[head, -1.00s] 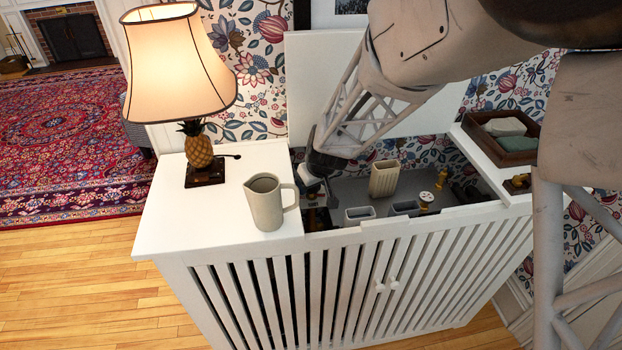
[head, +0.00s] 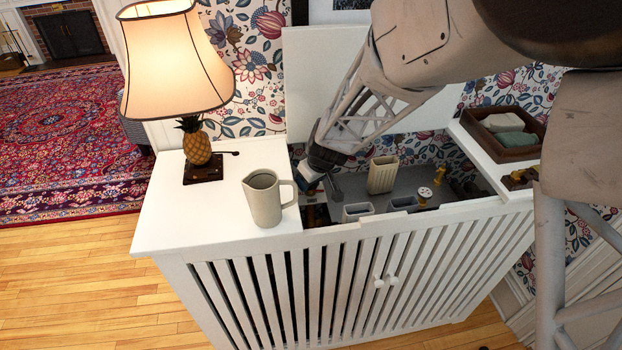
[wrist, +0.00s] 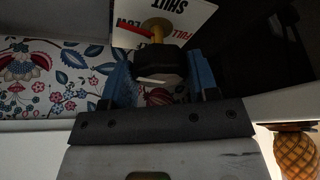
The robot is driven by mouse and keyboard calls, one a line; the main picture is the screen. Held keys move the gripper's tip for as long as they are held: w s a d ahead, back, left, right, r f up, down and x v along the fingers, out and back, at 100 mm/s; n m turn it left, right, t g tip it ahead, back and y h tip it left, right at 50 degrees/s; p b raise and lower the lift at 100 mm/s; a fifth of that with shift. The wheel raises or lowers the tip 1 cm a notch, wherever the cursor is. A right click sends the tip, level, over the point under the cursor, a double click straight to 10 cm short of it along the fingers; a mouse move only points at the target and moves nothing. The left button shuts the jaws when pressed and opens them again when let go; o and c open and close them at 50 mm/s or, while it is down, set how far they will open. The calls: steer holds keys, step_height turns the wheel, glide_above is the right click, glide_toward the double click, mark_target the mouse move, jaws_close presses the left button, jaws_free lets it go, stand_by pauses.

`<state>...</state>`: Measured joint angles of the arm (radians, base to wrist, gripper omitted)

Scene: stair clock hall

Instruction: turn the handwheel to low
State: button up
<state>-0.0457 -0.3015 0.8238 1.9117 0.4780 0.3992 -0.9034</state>
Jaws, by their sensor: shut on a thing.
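The handwheel (wrist: 160,65) shows in the wrist view as a dark, blocky grip on a yellow shaft. My gripper (wrist: 160,78) has its blue fingers on either side of it and is shut on it. Behind it is a white dial plate (wrist: 182,22), upside down in this view, with SHUT, LOW and FULL lettering. In the head view my gripper (head: 310,176) reaches into the cabinet's left end, where the handwheel is hidden.
The white slatted cabinet (head: 200,240) has its lid raised. A pitcher (head: 264,200) and a lamp (head: 197,150) stand left of the opening. Inside are a cream ribbed container (head: 382,175) and grey bins (head: 358,212). A wooden tray (head: 525,155) sits at right.

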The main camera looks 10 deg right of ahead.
steer(key=shift+d+n+g+y, duration=0.1)
steer(key=shift+n+g+y, duration=0.3)
steer(key=shift+n, duration=1)
steer(key=o, duration=0.6)
steer(key=shift+v, duration=3.85)
